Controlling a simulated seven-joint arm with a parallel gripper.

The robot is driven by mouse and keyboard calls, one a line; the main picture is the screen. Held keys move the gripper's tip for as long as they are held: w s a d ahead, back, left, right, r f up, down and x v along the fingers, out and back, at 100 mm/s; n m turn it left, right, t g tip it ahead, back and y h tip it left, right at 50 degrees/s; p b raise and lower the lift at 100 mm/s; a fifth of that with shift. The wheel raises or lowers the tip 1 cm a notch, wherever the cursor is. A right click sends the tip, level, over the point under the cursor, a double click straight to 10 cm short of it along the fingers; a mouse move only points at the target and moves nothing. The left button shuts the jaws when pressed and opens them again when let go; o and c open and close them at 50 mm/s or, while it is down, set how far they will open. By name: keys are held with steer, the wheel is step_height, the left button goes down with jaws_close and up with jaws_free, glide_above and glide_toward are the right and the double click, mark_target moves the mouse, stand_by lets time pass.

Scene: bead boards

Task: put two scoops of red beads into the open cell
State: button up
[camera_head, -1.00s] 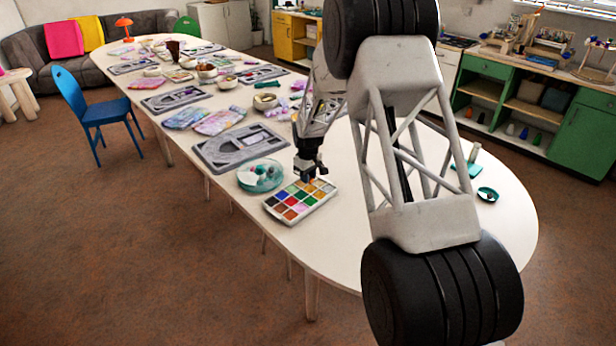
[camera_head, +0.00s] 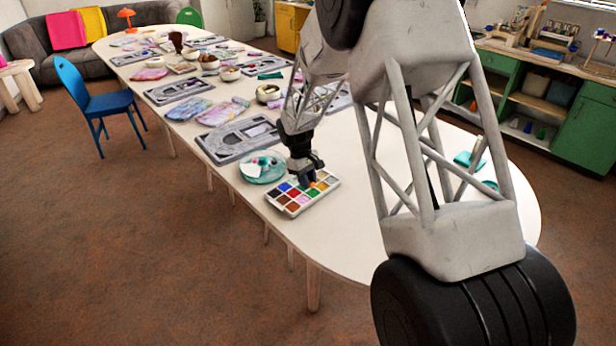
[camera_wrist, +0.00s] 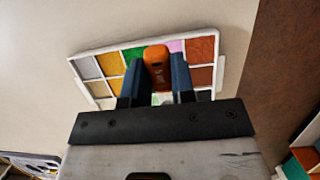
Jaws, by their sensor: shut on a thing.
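My gripper (camera_head: 307,178) is low over the white bead tray (camera_head: 291,213) on the table, pointing down. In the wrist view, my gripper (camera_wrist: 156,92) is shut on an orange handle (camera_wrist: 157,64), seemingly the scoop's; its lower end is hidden. The tray also shows in the wrist view (camera_wrist: 219,60). Its cells hold different colours, among them grey, yellow-orange, green, pink and brown-red. The fingers and handle hide the middle cells. I cannot tell whether the scoop touches beads or holds any. I cannot tell which cell is the open one.
A teal round dish (camera_head: 262,168) with small items stands just left of the tray. A grey board (camera_head: 238,141) lies behind it, with pastel sheets (camera_head: 222,112) further back. The tray is close to the table's front edge. The white table (camera_head: 345,235) is clear to its right.

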steer(key=shift+s+r, duration=0.15)
steer(key=shift+s, duration=0.2)
steer(key=shift+w, duration=0.1)
stand_by(0.3)
steer(key=shift+w+a+f+g+h, duration=0.25)
steer(key=shift+a+f+g+h, duration=0.1)
steer(key=shift+f+g+h, duration=0.3)
steer(key=shift+w+a+f+g+h, duration=0.25)
steer(key=shift+a+f+g+h, duration=0.15)
steer(key=shift+f, duration=0.3)
steer(key=shift+w+a+f, duration=0.1)
steer(key=shift+w+f, duration=0.05)
steer(key=shift+f, duration=0.5)
steer(key=shift+w+a+f, duration=0.1)
steer(key=shift+f, duration=0.5)
steer(key=shift+f, duration=0.15)
steer(key=shift+d+r, duration=0.1)
steer(key=shift+r, duration=0.3)
stand_by(0.7)
